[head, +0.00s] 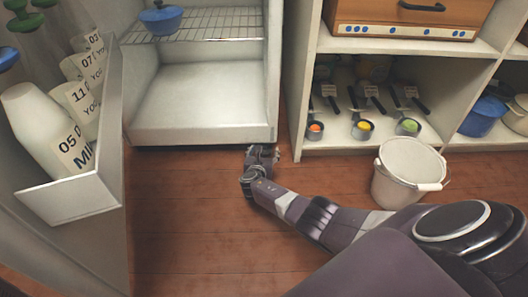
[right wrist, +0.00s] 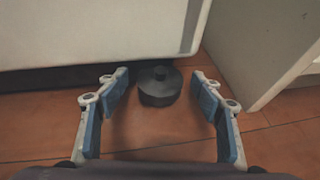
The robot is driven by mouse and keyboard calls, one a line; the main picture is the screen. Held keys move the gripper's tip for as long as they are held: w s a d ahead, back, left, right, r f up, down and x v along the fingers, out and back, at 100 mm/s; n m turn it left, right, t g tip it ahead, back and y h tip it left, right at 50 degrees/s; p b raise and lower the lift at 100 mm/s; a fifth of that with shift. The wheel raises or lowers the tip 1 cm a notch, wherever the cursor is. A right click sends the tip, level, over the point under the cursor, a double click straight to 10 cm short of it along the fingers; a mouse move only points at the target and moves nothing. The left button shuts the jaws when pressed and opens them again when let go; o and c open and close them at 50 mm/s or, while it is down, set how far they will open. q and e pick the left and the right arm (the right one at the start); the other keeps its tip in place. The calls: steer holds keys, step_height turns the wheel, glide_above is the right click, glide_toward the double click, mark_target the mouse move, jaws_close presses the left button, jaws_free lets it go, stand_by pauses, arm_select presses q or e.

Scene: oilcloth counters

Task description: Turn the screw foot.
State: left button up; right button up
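The screw foot (right wrist: 159,86) is a dark round disc with a small knob on top. It shows in the right wrist view under the front edge of the white fridge (right wrist: 100,30), close to the floor. My right gripper (right wrist: 160,88) is open, with one blue-padded finger on each side of the foot and a visible gap to both. In the head view my right gripper (head: 262,156) is low at the fridge's bottom right front corner, and the foot cannot be made out there. My left gripper is not in view.
A white shelf unit (head: 300,90) stands close right of the fridge. A white bucket (head: 405,172) stands on the wooden floor at the right. The floor in front is clear.

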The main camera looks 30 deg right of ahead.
steer(key=shift+s+a, duration=0.1)
steer(key=shift+v, duration=5.9)
